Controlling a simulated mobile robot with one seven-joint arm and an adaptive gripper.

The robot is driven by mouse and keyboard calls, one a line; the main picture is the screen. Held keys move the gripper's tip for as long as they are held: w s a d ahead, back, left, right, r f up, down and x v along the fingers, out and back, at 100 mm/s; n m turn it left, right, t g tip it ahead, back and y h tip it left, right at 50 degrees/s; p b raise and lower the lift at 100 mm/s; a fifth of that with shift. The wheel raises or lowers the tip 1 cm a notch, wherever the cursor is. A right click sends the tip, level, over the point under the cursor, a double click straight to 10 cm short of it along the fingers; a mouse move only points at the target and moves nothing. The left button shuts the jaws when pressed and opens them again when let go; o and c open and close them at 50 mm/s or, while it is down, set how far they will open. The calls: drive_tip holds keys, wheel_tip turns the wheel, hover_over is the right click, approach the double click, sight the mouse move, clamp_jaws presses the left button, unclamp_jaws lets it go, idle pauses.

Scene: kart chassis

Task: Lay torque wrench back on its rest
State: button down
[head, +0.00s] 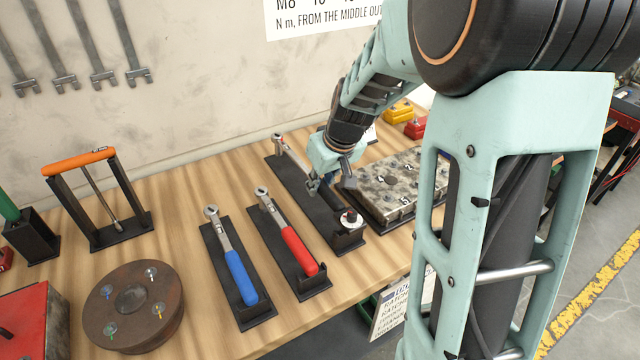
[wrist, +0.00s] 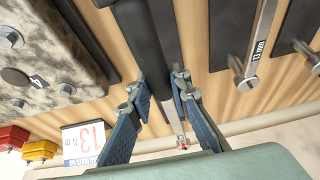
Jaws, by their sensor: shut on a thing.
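The torque wrench (head: 291,152) with a silver shaft and dark handle lies lengthwise along its long black rest (head: 293,187) on the bench. My gripper (head: 318,184) is over the middle of the rest and is shut on the wrench. In the wrist view my gripper (wrist: 158,86) has its blue-padded fingers on both sides of the wrench, whose silver shaft (wrist: 171,113) runs on beyond them.
A grey metal block with bolts (head: 400,187) stands close on the right. Red-handled (head: 300,251) and blue-handled (head: 240,277) wrenches lie on black rests to the left. Yellow (head: 397,110) and red (head: 416,129) boxes sit behind the block. A wall rises behind the bench.

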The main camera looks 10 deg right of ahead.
drive_tip(key=shift+f+b, duration=0.8)
drive_tip(key=shift+b, duration=0.05)
drive_tip(key=c, duration=1.7)
unclamp_jaws()
drive_tip(key=shift+c, duration=0.2)
drive_tip(key=shift+s+f, duration=0.1)
drive_tip(key=shift+f, duration=0.05)
drive_tip(key=v, duration=1.2)
drive_tip(key=shift+d, duration=0.1)
wheel_tip(320, 180, up, 10)
drive_tip(key=p, duration=0.7)
